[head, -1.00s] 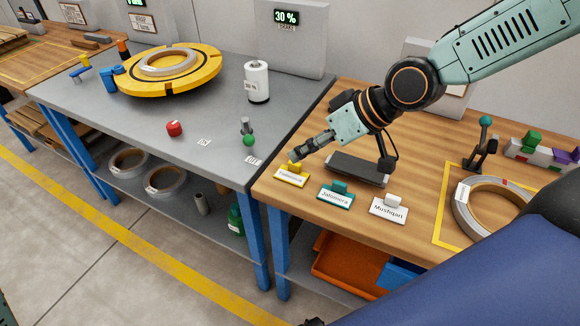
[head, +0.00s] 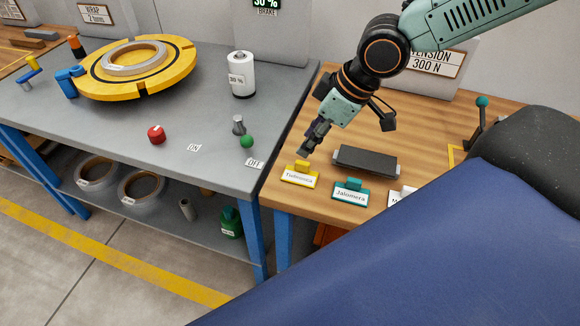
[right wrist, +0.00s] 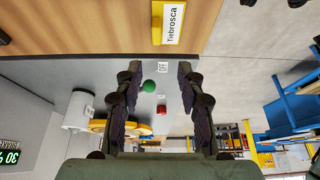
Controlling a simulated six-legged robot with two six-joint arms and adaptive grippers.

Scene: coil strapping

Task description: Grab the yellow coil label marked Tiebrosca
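The yellow label (head: 300,177) lies at the left front of the wooden bench, with a raised yellow tab. Its text reads Tiebrosca in the right wrist view (right wrist: 172,22), where it sits at the top edge, beyond the fingertips. My right gripper (head: 305,150) points down just above the tab in the head view. Its two fingers are apart with nothing between them in the right wrist view (right wrist: 157,75). A teal label (head: 350,192) marked Jalometa lies to the right. A white label (head: 398,195) is partly hidden. My left gripper is not in view.
A dark grey block (head: 366,161) lies behind the labels. A dark blue foreground shape hides the right front.

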